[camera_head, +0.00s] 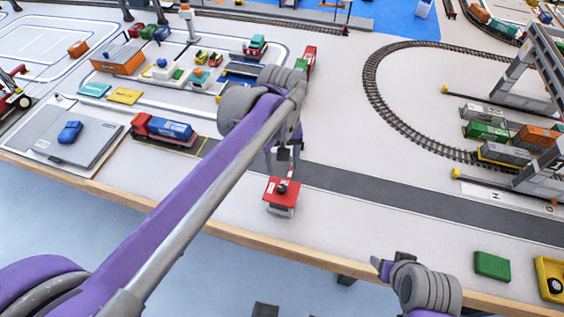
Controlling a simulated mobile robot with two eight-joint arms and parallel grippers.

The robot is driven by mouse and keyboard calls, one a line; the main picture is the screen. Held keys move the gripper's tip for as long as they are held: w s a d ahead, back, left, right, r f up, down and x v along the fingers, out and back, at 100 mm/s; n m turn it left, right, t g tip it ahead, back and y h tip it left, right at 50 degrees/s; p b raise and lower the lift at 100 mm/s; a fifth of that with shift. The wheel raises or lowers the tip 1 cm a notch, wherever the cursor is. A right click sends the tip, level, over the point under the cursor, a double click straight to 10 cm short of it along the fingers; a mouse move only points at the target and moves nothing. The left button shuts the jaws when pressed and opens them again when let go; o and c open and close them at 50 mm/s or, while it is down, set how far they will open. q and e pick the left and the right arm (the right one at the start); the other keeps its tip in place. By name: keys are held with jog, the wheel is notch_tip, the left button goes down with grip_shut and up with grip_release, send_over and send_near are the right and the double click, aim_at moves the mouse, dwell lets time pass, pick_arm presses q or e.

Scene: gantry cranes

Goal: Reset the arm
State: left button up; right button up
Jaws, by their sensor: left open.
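My left arm reaches in from the lower left, purple and grey. Its left gripper (282,165) points down, open and empty, just behind and above a red control box (281,197). The box has a small dark lever with a red part on top and stands near the table's front edge. A gap seems to show between the fingers and the box, but I cannot tell the exact distance. Part of my right arm shows at the bottom right, grey with a purple end. Its gripper cannot be made out.
A blue-and-red toy truck (163,130) stands left of my left arm. A grey pad (75,140) holds a blue car (70,131). A curved rail track (378,100) and a gantry crane (515,75) are at right. A green block (492,265) lies near the front edge.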

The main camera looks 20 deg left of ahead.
dwell(0.3)
pick_arm(q)
jog(key=s+a+f+m+t+p, duration=0.1)
jog(key=s+a+f+m+t, duration=0.1)
jog(key=s, duration=0.5)
jog(key=s+a+f+m+t+p, duration=0.1)
jog(key=s+a+f+m+t, duration=0.1)
jog(key=s, duration=0.5)
notch_tip(320, 180, down, 2)
jog(key=a+t, duration=0.1)
jog(key=a, duration=0.1)
jog(key=shift+a+p, duration=0.3)
jog(key=shift+p, duration=0.1)
jog(key=shift+f, duration=0.1)
